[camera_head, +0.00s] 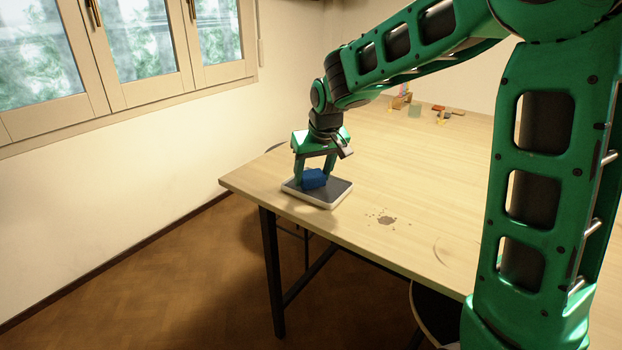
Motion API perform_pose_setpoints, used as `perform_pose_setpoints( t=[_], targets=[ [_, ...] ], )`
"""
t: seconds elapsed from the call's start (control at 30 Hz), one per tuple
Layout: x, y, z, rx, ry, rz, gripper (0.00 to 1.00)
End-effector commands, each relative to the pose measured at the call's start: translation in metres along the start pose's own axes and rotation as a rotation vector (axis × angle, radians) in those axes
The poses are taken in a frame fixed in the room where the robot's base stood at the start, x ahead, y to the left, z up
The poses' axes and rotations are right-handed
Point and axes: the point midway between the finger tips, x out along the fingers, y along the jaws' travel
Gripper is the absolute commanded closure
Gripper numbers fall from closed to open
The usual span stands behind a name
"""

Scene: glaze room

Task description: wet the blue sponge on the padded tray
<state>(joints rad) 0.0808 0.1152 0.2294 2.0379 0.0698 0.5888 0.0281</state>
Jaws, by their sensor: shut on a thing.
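The blue sponge (314,179) is a small blue block at the padded tray. The padded tray (331,200) is a shallow tray with a pale rim and a dark grey pad, near the left corner of the wooden table. My gripper (315,176) points down over the tray and is shut on the blue sponge. The fingers hide part of the sponge. I cannot tell whether the sponge touches the pad or is held just above it.
The wooden table (400,180) has dark spots (387,220) right of the tray. Several small coloured objects (415,110) stand at the table's far side. The tabletop between is clear. A wall with windows (130,40) is at the left.

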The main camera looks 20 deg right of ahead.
Motion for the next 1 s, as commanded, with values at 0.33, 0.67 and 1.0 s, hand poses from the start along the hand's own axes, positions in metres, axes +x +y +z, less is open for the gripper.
perform_pose_setpoints(
  t=[0.33,0.67,1.0],
  targets=[
    [-0.023,0.000,-0.010,0.000,0.002,0.000,0.64],
    [-0.044,0.000,-0.018,0.000,0.002,0.000,0.64],
    [-0.055,0.000,-0.023,0.000,0.001,0.000,0.64]
  ],
)
